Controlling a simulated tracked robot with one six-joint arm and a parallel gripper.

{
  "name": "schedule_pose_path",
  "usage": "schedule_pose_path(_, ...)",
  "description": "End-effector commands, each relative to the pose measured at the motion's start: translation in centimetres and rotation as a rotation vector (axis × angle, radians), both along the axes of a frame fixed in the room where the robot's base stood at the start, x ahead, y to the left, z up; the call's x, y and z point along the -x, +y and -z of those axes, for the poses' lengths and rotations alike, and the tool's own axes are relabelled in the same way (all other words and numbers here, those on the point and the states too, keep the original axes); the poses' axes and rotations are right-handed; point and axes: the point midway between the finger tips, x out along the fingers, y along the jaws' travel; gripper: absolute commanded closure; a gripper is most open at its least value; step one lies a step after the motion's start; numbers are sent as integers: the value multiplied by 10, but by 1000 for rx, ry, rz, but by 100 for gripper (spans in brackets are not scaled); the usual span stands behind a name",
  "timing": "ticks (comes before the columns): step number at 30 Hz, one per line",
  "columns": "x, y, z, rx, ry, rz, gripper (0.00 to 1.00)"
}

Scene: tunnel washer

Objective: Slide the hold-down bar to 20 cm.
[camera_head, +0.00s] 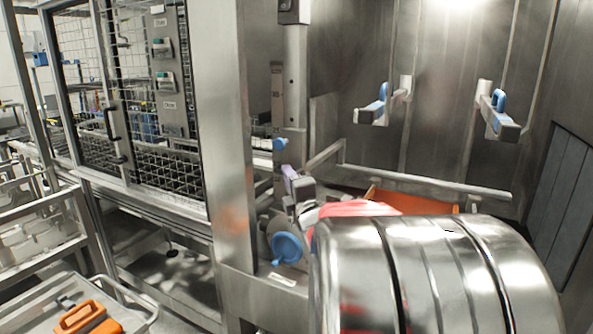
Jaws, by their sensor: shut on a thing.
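The hold-down bar (430,180) is a pale metal tube frame running across the bay, level or nearly so. Its left end bends toward an upright post (296,80). A dark scale strip (277,95) stands beside the post, its marks too small to read. A blue knob (280,144) sits on the post just below the strip. My gripper (291,179), grey and purple, is low at the post, left of the bar's bend. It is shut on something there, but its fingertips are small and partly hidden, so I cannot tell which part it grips.
A larger blue knob (287,247) is below my gripper. Two blue-handled clamps (372,113) (497,117) stick out from the back wall. A mesh door (140,90) stands left. The lower right is blocked from view.

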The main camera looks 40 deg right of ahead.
Motion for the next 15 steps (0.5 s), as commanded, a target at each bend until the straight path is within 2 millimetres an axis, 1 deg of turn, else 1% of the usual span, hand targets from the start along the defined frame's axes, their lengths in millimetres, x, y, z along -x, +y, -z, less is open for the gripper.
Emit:
schedule_pose_path(1,-2,1,5,-6,6,-2,100)
schedule_pose_path(3,-3,3,6,-7,6,-5,100)
schedule_pose_path(12,-4,5,7,-8,8,-8,100)
schedule_pose_path(13,-4,5,7,-8,8,-9,89)
schedule_pose_path(15,-4,5,7,-8,8,-9,84)
